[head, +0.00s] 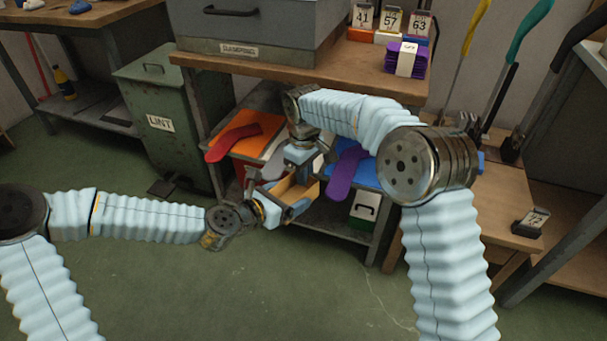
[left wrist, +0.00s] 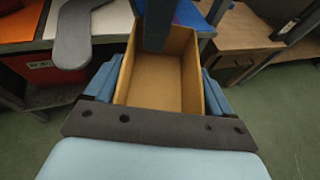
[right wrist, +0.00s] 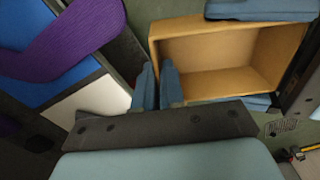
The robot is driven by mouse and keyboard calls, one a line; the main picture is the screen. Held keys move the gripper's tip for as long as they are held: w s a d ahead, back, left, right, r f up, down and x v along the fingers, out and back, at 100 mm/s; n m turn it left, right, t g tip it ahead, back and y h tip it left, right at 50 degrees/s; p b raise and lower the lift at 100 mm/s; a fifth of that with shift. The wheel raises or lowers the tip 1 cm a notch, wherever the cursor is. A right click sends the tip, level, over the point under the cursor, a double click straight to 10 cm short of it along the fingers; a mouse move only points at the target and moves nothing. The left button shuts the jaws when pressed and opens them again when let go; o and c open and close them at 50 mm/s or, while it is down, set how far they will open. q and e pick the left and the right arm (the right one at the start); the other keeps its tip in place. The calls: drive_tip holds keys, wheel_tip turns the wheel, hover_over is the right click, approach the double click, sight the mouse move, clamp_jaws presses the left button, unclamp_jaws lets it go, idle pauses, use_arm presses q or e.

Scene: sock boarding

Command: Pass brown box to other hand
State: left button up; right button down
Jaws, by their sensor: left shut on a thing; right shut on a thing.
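The brown box (head: 293,190) is an open-topped box held in the air between my two grippers, in front of the low shelf. My left gripper (head: 287,210) is shut on it, with blue fingers against two opposite outer sides in the left wrist view, where the empty inside of the box (left wrist: 162,85) shows. My right gripper (head: 308,172) is also shut on it. In the right wrist view its fingers are close together at one wall of the box (right wrist: 215,55), and the left fingers still flank the box. The exact contact at that wall is partly hidden.
The workbench (head: 270,70) and low shelf stand just behind. Red (head: 232,140), grey and purple (head: 345,172) sock boards lie on the shelf, close to the grippers. A green lint bin (head: 165,125) stands left. The floor in front is clear.

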use_arm(q)
drive_tip(key=o, duration=0.9)
drive_tip(key=shift+w+r, duration=0.1)
drive_tip(key=shift+c, duration=0.2)
drive_tip(key=shift+a, duration=0.1)
